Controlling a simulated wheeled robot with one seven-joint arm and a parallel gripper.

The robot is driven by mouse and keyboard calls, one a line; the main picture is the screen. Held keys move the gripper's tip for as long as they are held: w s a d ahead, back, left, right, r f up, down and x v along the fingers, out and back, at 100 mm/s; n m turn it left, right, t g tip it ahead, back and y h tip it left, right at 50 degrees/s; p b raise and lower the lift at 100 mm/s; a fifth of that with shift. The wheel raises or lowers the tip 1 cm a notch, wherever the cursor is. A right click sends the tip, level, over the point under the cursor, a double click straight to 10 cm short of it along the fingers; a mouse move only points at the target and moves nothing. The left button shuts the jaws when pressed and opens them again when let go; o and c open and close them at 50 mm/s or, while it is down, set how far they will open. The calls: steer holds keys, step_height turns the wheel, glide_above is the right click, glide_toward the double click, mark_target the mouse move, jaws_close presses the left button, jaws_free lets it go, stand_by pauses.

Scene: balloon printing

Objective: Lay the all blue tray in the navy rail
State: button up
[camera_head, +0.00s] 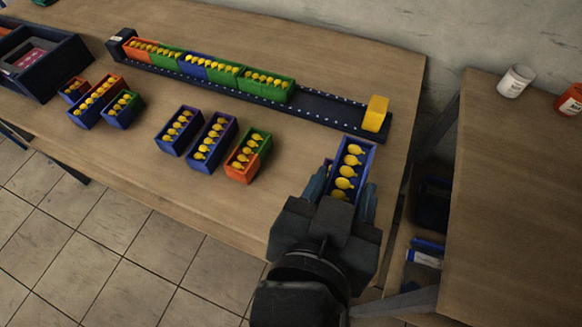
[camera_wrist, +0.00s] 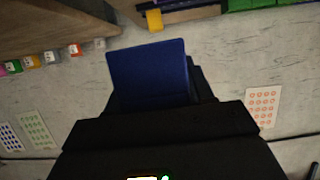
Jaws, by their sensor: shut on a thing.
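My gripper (camera_head: 345,192) is shut on a blue tray (camera_head: 364,153) with a row of yellow balloons in it. The tray is near the table's right end, on the near side of the rail. In the wrist view the blue tray (camera_wrist: 150,72) shows as a plain blue face between the dark fingers. The navy rail (camera_head: 330,111) runs along the back of the table. Its left part holds a row of orange, green and blue trays. Its right part is bare up to a yellow block (camera_head: 375,114) at the right end.
More trays (camera_head: 100,100) and a dark box (camera_head: 40,60) are at left. A second table (camera_head: 515,200) with jars is at right.

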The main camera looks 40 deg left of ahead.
steer(key=p, duration=0.1)
glide_above(285, 182)
step_height(285, 182, down, 7)
steer(key=shift+d+r, duration=0.1)
steer(key=shift+f, duration=1.9)
steer(key=shift+f, duration=0.2)
steer(key=o, duration=1.1)
steer(key=shift+c, duration=0.2)
steer(key=shift+r+p, duration=0.1)
steer(key=shift+p, duration=0.3)
